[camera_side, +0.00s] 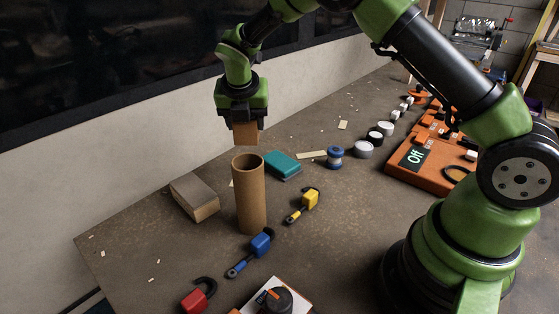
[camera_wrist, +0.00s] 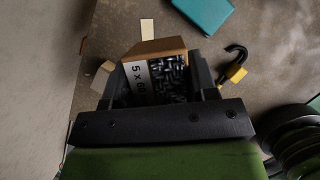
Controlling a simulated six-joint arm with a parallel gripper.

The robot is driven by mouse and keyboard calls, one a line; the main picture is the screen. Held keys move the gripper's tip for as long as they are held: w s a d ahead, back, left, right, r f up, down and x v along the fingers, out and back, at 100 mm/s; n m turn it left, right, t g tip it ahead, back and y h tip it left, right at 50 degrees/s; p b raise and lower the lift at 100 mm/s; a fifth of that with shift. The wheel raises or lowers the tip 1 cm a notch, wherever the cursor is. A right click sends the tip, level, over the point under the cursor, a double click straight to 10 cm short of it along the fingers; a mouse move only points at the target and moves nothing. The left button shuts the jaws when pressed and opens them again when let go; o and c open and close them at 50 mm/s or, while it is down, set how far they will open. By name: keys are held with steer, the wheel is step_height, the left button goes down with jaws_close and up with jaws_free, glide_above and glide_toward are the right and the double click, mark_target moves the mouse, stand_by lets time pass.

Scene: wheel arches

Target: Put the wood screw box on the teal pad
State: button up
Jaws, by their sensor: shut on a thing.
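The wood screw box (camera_side: 245,133) is a brown carton held in my gripper (camera_side: 242,122), which is shut on it. It hangs in the air, and in the side view it appears just above the top of a tall cardboard tube. In the wrist view the box (camera_wrist: 155,68) shows a white label and dark screws printed or lying on its face, between the jaws (camera_wrist: 157,88). The teal pad (camera_side: 283,165) lies on the table behind and right of the tube, with nothing on it. The pad (camera_wrist: 205,12) also shows at the top of the wrist view.
The cardboard tube (camera_side: 250,195) stands upright near the pad. A wooden block (camera_side: 194,197) lies left of it. Yellow (camera_side: 310,199), blue (camera_side: 261,243) and red (camera_side: 194,301) padlocks lie in front. A blue spool (camera_side: 335,157) and several round tins stand right of the pad.

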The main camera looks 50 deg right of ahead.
steer(key=s+d+m+g, duration=0.1)
steer(key=s+d+m, duration=0.15)
steer(key=d, duration=0.65)
steer(key=m, duration=0.1)
glide_above(282, 156)
steer(key=a, duration=0.2)
steer(key=shift+h, duration=0.4)
steer(key=f, duration=0.6)
steer(key=s+f, duration=0.1)
steer(key=f, duration=0.2)
steer(key=shift+d+f, duration=0.1)
steer(key=shift+f, duration=0.1)
steer(key=o, duration=1)
